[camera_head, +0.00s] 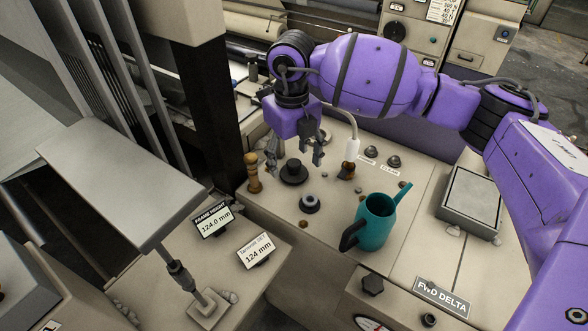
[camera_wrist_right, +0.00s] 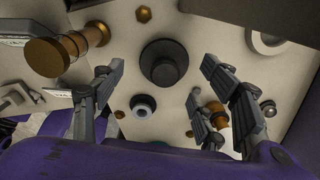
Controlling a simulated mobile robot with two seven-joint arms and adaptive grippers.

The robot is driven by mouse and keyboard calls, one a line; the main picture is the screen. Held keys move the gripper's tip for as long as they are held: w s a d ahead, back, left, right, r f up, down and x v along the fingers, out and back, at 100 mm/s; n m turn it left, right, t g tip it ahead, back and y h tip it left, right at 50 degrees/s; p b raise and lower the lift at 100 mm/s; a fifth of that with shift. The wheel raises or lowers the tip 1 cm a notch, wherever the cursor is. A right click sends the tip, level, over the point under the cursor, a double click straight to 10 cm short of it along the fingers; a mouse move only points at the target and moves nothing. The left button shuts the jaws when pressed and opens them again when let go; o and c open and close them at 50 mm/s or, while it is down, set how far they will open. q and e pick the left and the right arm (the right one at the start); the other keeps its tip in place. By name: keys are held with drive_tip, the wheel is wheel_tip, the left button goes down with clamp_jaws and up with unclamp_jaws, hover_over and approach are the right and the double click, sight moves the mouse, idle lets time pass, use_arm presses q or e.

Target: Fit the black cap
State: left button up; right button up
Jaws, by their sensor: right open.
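The black cap (camera_head: 293,172), a wide disc with a raised round knob, sits upright on the beige machine top. In the right wrist view the cap (camera_wrist_right: 163,63) shows between and beyond the fingertips. My right gripper (camera_head: 296,156) is open and empty, pointing down over the cap. Its fingers (camera_wrist_right: 162,68) stand apart on both sides, with no visible contact. A dark-ringed round fitting (camera_head: 310,204) with a pale centre is in front of the cap; it also shows in the wrist view (camera_wrist_right: 142,106). My left gripper is out of view.
A brown-and-brass spool-shaped post (camera_head: 254,172) stands left of the cap. A teal watering can (camera_head: 376,222) stands front right. Two display signs (camera_head: 213,221) (camera_head: 256,250) are front left.

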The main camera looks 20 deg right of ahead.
sight(293, 163)
wheel_tip(293, 163, down, 3)
drive_tip(key=shift+w+f, duration=0.1)
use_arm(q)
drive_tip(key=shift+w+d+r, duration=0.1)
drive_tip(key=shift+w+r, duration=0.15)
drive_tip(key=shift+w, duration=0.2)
use_arm(e)
drive_tip(key=c, duration=1.2)
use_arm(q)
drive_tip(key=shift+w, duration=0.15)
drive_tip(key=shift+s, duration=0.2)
use_arm(e)
drive_tip(key=shift+r, duration=0.2)
